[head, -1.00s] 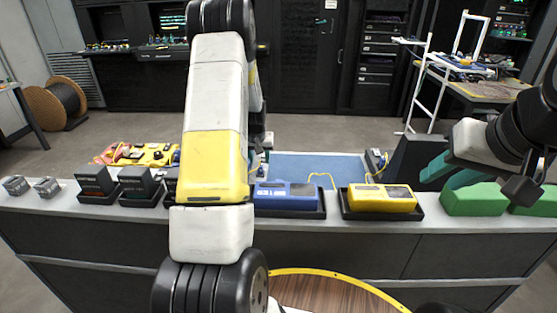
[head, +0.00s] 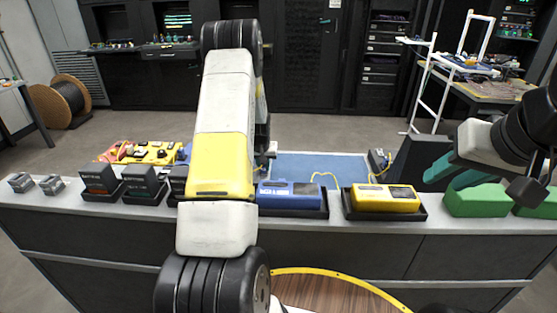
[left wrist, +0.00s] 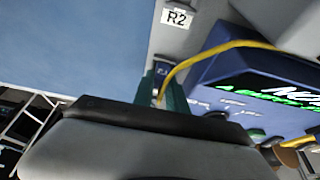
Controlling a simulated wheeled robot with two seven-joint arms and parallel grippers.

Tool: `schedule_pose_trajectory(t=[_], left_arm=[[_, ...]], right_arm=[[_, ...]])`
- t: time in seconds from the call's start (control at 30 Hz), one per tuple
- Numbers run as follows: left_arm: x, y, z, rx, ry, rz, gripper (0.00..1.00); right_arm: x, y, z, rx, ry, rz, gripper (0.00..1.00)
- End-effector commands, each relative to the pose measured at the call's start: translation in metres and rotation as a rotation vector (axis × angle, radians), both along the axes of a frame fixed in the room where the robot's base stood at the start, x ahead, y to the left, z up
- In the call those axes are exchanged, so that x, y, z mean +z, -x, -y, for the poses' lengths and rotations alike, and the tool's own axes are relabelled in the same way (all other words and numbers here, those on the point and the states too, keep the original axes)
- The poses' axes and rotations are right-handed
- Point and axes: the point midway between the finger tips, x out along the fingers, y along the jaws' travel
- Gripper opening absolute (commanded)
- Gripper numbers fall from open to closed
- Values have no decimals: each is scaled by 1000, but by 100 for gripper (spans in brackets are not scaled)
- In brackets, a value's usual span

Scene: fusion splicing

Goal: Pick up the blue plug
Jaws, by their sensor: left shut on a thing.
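The blue plug (left wrist: 160,72) shows in the left wrist view at the end of a yellow cable, between the teal fingers of my left gripper (left wrist: 165,92). The fingers are shut on it, and their dark housing hides part of the grip. In the head view my left arm hides the plug and most of this gripper. A blue device (head: 290,197) in a black tray stands just right of my left arm; it also shows in the left wrist view (left wrist: 250,80). My right gripper (head: 452,176) is at the right with its teal fingers apart, empty, above the counter.
A yellow device (head: 385,199) in a black tray and green blocks (head: 475,200) stand along the counter to the right. Small dark devices (head: 102,180) stand at left. A blue mat (head: 318,168) lies behind, largely clear. A label "R2" (left wrist: 177,18) is beside the mat.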

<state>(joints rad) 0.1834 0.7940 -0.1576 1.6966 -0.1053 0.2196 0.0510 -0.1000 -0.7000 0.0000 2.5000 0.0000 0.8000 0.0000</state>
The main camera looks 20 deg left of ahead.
Motion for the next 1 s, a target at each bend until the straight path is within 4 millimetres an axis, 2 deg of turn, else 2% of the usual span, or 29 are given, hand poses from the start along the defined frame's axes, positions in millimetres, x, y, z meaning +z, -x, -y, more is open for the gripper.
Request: schedule_pose_trajectory(t=[0.27, 0.37, 0.7, 0.83, 1.0], left_arm=[[5, 0, 0, 0, 0, 1, 0], [19, -1, 0, 0, -1, 4, 0], [84, -1, 0, 0, -1, 3, 0], [96, 0, 0, 0, 0, 1, 0], [101, 0, 0, 0, 0, 0, 0]], right_arm=[[0, 0, 0, 0, 0, 0, 36], [0, 0, 0, 0, 0, 0, 36], [0, 0, 0, 0, 0, 0, 36], [0, 0, 0, 0, 0, 0, 36], [0, 0, 0, 0, 0, 0, 36]])
